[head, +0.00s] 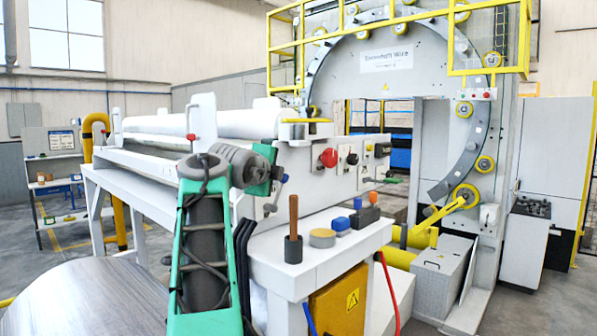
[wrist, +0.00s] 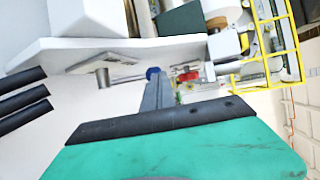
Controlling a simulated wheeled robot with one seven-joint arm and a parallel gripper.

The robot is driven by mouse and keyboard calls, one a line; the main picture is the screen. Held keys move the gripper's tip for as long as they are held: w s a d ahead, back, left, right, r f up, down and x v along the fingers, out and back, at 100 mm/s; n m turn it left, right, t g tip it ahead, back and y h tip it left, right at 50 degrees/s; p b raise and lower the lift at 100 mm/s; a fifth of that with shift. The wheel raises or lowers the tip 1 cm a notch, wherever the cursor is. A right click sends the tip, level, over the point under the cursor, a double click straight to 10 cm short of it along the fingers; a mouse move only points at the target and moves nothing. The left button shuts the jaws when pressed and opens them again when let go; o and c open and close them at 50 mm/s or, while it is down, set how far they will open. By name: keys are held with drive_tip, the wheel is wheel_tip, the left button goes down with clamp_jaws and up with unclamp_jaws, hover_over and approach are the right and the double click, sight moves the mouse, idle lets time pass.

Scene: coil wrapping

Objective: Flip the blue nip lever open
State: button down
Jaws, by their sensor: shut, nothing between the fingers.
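The blue nip lever shows in the head view as a small blue knob (head: 284,178) on a thin grey rod that slants down along the white machine's end face. In the wrist view its blue knob (wrist: 153,73) shows just beyond my fingertips. My gripper (wrist: 158,84) is shut and empty, its narrow grey fingers pointing at the knob. In the head view my gripper (head: 277,172) is beside the knob, partly hidden by my green and grey wrist. I cannot tell whether the fingers touch the knob.
A red knob (head: 329,157) sits on the machine's end, right of the lever; a red part also shows in the wrist view (wrist: 188,76). Below, a white bench (head: 270,262) carries a wooden-handled tool (head: 293,215), a tape roll (head: 322,238) and small blocks. A ring-shaped wrapper (head: 345,75) stands behind.

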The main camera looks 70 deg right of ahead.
drive_tip(key=shift+s+d, duration=0.2)
drive_tip(key=shift+d, duration=0.6)
drive_tip(key=shift+s+d+f, duration=0.1)
drive_tip(key=s+a+r, duration=0.1)
drive_tip(key=a+r, duration=0.2)
drive_tip(key=a, duration=0.3)
drive_tip(key=s+a+r+b, duration=0.1)
drive_tip(key=a+r, duration=0.3)
drive_tip(key=a, duration=0.2)
drive_tip(key=shift+s, duration=0.2)
